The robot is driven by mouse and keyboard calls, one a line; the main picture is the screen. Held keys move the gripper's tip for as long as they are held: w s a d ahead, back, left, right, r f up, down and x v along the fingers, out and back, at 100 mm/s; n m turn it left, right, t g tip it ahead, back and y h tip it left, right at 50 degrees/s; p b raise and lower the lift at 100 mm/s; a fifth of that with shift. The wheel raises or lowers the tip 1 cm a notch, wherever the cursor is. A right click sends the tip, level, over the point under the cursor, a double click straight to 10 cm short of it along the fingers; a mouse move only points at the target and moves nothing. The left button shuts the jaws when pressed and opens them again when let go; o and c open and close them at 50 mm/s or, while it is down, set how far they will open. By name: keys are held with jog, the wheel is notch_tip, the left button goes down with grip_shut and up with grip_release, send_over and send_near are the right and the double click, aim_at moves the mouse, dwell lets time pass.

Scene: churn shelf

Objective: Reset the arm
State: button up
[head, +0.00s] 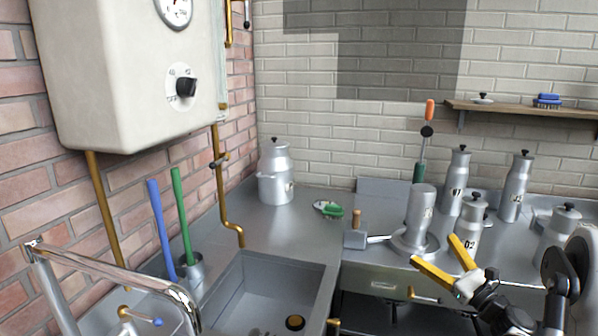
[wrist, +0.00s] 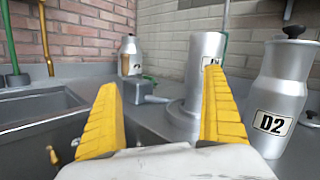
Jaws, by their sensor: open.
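My gripper (head: 440,262) has yellow fingers and is at the lower right of the head view, in front of the counter. Its two fingers are spread apart with nothing between them, as the wrist view (wrist: 160,120) also shows. A metal churn labelled D2 (head: 468,238) stands on the counter just behind the fingers; in the wrist view it stands upright to the right of the right finger (wrist: 285,95). A metal cylinder on a round base (head: 420,210) stands left of that churn. My gripper looks apart from both.
Other churns (head: 456,185) stand along the back right, under a wooden shelf (head: 520,109). A sink (head: 270,290) with a curved tap (head: 120,272) is at the lower left. A boiler (head: 130,70) hangs upper left.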

jog(key=s+a+r+n+g+h, duration=0.1)
jog(key=s+a+r+n+g, duration=0.1)
jog(key=s+a+n+g, duration=0.45)
jog(key=s+a+r+n+g, duration=0.25)
jog(key=a+n, duration=0.45)
jog(key=a, duration=0.5)
jog(key=s+f+n+g+h, duration=0.1)
jog(key=s+n+h, duration=0.2)
jog(key=s+n, duration=0.4)
jog(key=s+f+n+g+h, duration=0.1)
jog(key=s+n+h, duration=0.3)
jog(key=s, duration=1.4)
jog(key=f+n, duration=0.1)
jog(key=n, duration=0.2)
jog(key=shift+s+d+f+n, duration=0.15)
jog(key=shift+d+f+n, duration=0.1)
jog(key=shift+d+n, duration=0.1)
